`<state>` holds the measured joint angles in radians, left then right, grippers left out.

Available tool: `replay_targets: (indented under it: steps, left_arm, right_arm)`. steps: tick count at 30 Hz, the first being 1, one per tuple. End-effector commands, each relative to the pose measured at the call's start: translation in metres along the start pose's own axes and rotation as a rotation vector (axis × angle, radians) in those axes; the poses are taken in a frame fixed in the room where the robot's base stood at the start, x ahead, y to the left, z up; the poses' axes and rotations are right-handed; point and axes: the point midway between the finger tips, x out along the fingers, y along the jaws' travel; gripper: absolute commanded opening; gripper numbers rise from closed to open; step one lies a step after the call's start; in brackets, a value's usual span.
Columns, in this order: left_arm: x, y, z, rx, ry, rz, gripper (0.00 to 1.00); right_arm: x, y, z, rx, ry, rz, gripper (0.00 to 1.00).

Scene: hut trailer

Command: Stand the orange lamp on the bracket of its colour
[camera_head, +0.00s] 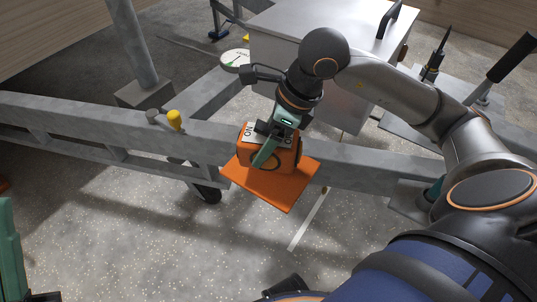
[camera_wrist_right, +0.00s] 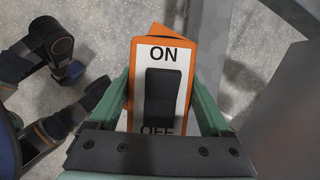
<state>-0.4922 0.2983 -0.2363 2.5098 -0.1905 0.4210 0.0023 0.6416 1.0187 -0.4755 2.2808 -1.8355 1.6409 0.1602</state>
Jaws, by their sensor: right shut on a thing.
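The orange lamp (camera_head: 285,157) is a boxy body with a white ON/OFF plate and a black switch on top. My right gripper (camera_head: 268,145) is shut on it from above. In the right wrist view the lamp (camera_wrist_right: 187,100) sits between the green fingers. The orange bracket (camera_head: 270,186) is a flat plate at the trailer's beam, directly beneath the lamp in the head view. I cannot tell whether the lamp touches the plate. A green part, apparently of my left gripper (camera_head: 12,250), is cut off at the left edge; its jaws do not show clearly.
A grey trailer beam (camera_head: 80,113) runs across the view, with a yellow knob (camera_head: 174,120) on it. A large metal box (camera_head: 285,45) stands behind my right gripper. A black-handled lever (camera_head: 510,58) is at the right. Speckled floor (camera_head: 150,250) is open in front.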

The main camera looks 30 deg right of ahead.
Motion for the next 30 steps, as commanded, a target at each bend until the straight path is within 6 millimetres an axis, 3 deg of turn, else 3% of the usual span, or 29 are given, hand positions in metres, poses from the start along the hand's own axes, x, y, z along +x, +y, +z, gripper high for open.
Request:
replay_targets:
  steps: [8, 15, 27, 28, 30]
  left_arm:
    - [-0.006, 0.003, 0.007, -0.016, -0.006, -0.001, 0.0]
    - [-0.018, 0.011, 0.019, -0.032, -0.012, 0.009, 0.0]
    - [-0.02, 0.013, 0.021, -0.027, -0.014, 0.016, 0.0]
    - [-0.019, 0.013, 0.021, -0.026, -0.014, 0.017, 0.0]
    - [-0.019, 0.013, 0.021, -0.026, -0.014, 0.017, 0.0]
  right_arm:
    - [0.016, -0.015, -0.009, 0.001, -0.001, -0.001, 0.11]
    - [0.048, -0.019, -0.022, 0.0, -0.002, 0.0, 0.11]
    - [0.051, -0.019, -0.023, -0.001, -0.003, -0.001, 0.11]
    - [0.05, -0.019, -0.023, -0.001, -0.001, -0.001, 0.84]
    - [0.05, -0.019, -0.023, -0.001, -0.001, -0.001, 0.92]
